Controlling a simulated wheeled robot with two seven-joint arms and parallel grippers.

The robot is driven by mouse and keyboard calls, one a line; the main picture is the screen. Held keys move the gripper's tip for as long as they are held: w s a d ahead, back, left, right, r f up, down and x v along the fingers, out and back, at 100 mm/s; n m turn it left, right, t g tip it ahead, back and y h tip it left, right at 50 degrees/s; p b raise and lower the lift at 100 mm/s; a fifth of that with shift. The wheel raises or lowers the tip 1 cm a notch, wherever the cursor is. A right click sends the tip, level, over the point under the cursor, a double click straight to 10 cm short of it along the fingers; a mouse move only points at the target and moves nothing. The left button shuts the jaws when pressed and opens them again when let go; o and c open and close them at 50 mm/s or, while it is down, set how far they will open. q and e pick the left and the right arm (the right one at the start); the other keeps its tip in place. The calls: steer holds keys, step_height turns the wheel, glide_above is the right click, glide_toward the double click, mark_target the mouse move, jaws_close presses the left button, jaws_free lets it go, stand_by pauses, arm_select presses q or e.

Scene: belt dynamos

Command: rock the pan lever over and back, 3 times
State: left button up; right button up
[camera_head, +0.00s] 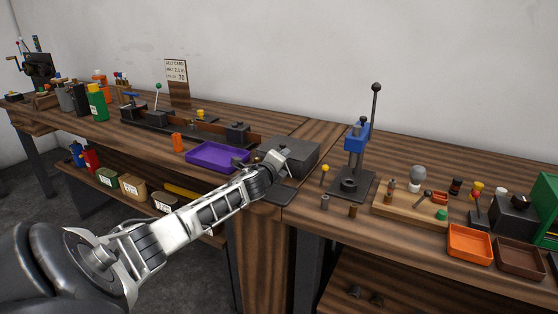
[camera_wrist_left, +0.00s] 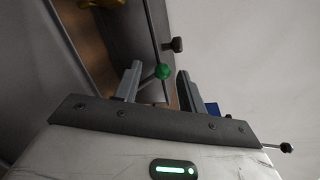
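My left gripper (camera_head: 281,154) is at the front of a dark grey box (camera_head: 305,157) on the bench, and the arm hides part of it. In the left wrist view the two fingers (camera_wrist_left: 160,87) are well apart. A thin rod with a green ball (camera_wrist_left: 163,71) shows between or just beyond them; I cannot tell whether they touch it. That rod is not visible beside the gripper in the head view. A separate green-knobbed lever (camera_head: 158,86) stands upright on a long dark machine (camera_head: 180,131) at left. I cannot tell which is the pan lever. My right gripper is out of view.
A blue press (camera_head: 356,137) with a tall black-knobbed lever (camera_head: 376,87) stands right of the box. A purple tray (camera_head: 196,157) lies left of my gripper. A wooden board (camera_head: 408,216) with small parts and an orange tray (camera_head: 469,243) are at right.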

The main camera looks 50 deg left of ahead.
arm_select(q)
steer(key=shift+r, duration=0.1)
steer(key=v, duration=1.6)
stand_by(0.5)
steer(key=s+d+f+n+g+h, duration=0.2)
steer(key=s+d+f+n, duration=0.1)
steer(key=d+f, duration=0.4)
steer(key=s+d+f+n+g+h, duration=0.1)
steer(key=s+d+f+n+h, duration=0.2)
steer(key=d+f, duration=0.5)
steer(key=s+d+f+n+h, duration=0.2)
steer(key=s+d+f+n, duration=0.2)
steer(key=d, duration=0.6)
steer(key=s+d+f+n+g+h, duration=0.1)
steer(key=s+d+n, duration=0.4)
steer(key=d, duration=0.5)
step_height(320, 180, down, 3)
steer(key=shift+d+r+n+h, duration=0.1)
steer(key=shift+d+n+h, duration=0.25)
steer(key=shift+h, duration=0.55)
